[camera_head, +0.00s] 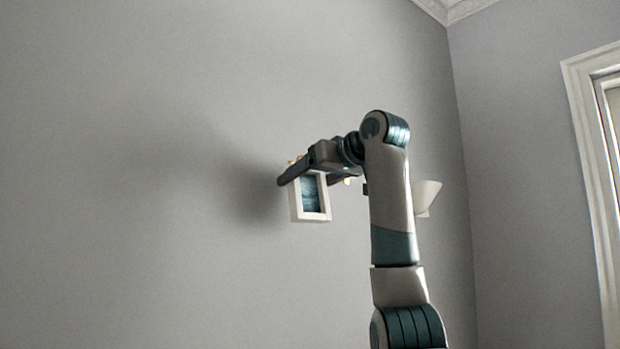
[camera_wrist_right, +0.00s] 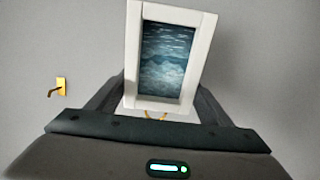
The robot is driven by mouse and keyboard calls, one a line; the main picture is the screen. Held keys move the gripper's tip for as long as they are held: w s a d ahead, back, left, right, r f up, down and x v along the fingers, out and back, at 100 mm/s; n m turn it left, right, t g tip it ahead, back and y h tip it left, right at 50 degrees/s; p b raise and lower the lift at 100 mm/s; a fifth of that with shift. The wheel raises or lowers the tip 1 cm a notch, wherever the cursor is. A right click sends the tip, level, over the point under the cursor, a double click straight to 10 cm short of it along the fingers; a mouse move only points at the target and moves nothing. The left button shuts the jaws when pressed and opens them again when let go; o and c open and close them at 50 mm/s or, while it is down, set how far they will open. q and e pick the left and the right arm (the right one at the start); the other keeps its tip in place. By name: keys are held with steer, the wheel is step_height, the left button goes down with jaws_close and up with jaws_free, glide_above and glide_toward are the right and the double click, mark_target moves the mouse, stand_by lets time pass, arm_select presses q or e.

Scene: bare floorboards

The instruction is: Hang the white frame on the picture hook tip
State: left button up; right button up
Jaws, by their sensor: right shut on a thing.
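The white frame (camera_head: 297,203), with a dark blue sea picture in it, hangs below my right gripper (camera_head: 303,176) in front of the grey wall. My right gripper is shut on it. In the right wrist view the frame (camera_wrist_right: 132,50) sits tilted between the two dark fingers, with part of a gold ring (camera_wrist_right: 155,116) at its lower edge. The picture hook (camera_wrist_right: 61,87), a small gold plate with a bent tip, is on the wall to the left there, apart from the frame. My left gripper is out of view.
A white wall lamp (camera_head: 428,194) shows just right of my right arm. A white door or window casing (camera_head: 590,130) stands on the right wall. The wall left of the gripper is bare, with a soft shadow on it.

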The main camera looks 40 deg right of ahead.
steer(key=shift+w+d+f, duration=0.1)
steer(key=shift+w, duration=0.6)
steer(key=shift+w+f, duration=0.45)
steer(key=shift+w, duration=0.1)
steer(key=o, duration=1.3)
